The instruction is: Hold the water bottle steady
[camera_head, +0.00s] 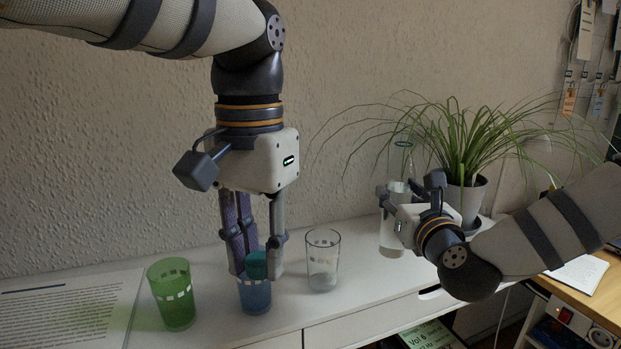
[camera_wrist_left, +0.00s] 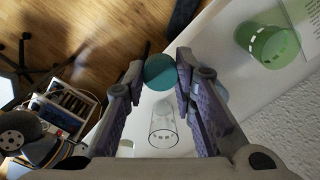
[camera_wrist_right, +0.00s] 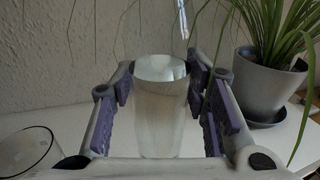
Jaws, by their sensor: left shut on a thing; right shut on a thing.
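The water bottle (camera_head: 393,240) is clear, with pale water in it, and stands upright at the right of the white surface. My right gripper (camera_head: 399,208) reaches in from the right and is shut around its body. In the right wrist view the bottle (camera_wrist_right: 160,115) sits between the purple finger pads. My left gripper (camera_head: 257,245) points down and is shut on a round teal piece, like a cap (camera_head: 257,265). It also shows in the left wrist view (camera_wrist_left: 160,72). The teal piece is at the rim of the blue glass (camera_head: 254,297); I cannot tell whether they touch.
A green glass (camera_head: 174,295) stands left of the blue one, and an empty clear glass (camera_head: 323,262) stands right of it. A potted plant (camera_head: 466,195) is behind the bottle, its leaves hanging near it. A printed sheet (camera_head: 65,312) lies at the left.

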